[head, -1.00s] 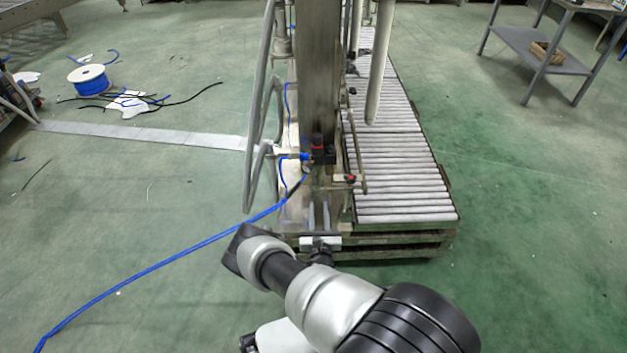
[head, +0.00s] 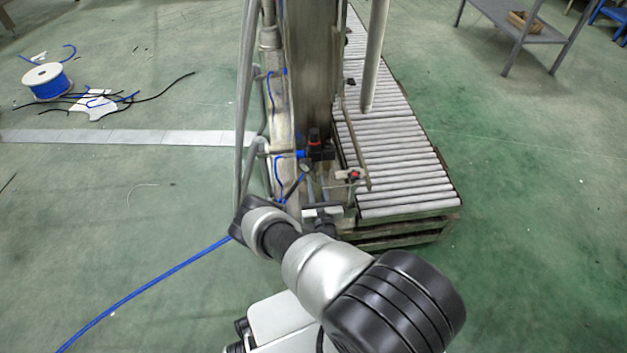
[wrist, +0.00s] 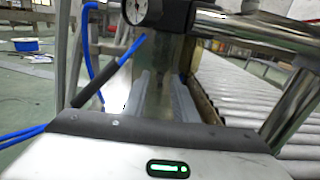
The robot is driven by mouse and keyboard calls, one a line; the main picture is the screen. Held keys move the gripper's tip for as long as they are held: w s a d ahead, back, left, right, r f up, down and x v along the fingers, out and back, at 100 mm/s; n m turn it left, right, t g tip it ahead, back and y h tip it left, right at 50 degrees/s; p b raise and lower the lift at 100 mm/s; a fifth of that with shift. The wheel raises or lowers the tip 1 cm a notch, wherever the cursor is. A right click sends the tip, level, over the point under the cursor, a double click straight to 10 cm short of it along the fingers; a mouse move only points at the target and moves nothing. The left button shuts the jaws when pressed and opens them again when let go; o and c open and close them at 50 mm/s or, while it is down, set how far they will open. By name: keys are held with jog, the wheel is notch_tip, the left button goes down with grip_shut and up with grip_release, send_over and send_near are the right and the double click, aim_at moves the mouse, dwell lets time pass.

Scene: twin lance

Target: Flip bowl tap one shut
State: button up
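A small valve with a red part (head: 354,175) sits low on the front of the steel column (head: 310,70); I cannot tell for certain that it is bowl tap one. My gripper (head: 318,194) is low in front of the column, just left of that valve and apart from it. In the wrist view my gripper's two pale fingers (wrist: 162,98) stand apart with nothing seen held between them. The red valve cannot be made out in the wrist view. A round gauge (wrist: 135,11) and a shiny pipe (wrist: 255,30) show ahead of and above the fingers.
A black regulator with a red top (head: 316,143) is on the column above my gripper. A roller conveyor (head: 400,165) runs at the right. A blue hose (head: 150,285) lies on the floor at left. A blue spool (head: 47,82) stands far left. Open floor lies right.

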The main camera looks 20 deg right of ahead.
aim_at(313, 173)
jog(key=shift+c, duration=0.5)
grip_shut()
jog(key=shift+a+h, duration=0.1)
jog(key=shift+h, duration=0.2)
jog(key=m+g+h, duration=0.1)
jog(key=a+m+g+h, duration=0.1)
jog(key=m+h, duration=0.1)
jog(key=w+m+g+h, duration=0.1)
jog(key=h, duration=0.1)
jog(key=shift+a, duration=0.4)
jog(key=shift+w+a+m+g+h, duration=0.2)
jog(key=shift+w+m+g+h, duration=0.05)
jog(key=shift+m+g+h, duration=0.6)
jog(key=shift+w+a+m+g+h, duration=0.2)
jog(key=shift+w+m+g+h, duration=0.05)
jog(key=shift+m+g+h, duration=0.65)
jog(key=shift+w+a+m+g+h, duration=0.25)
jog(key=shift+m+g+h, duration=0.45)
jog(key=shift+g, duration=0.25)
jog(key=shift+w, duration=0.1)
jog(key=shift+o, duration=0.5)
grip_release()
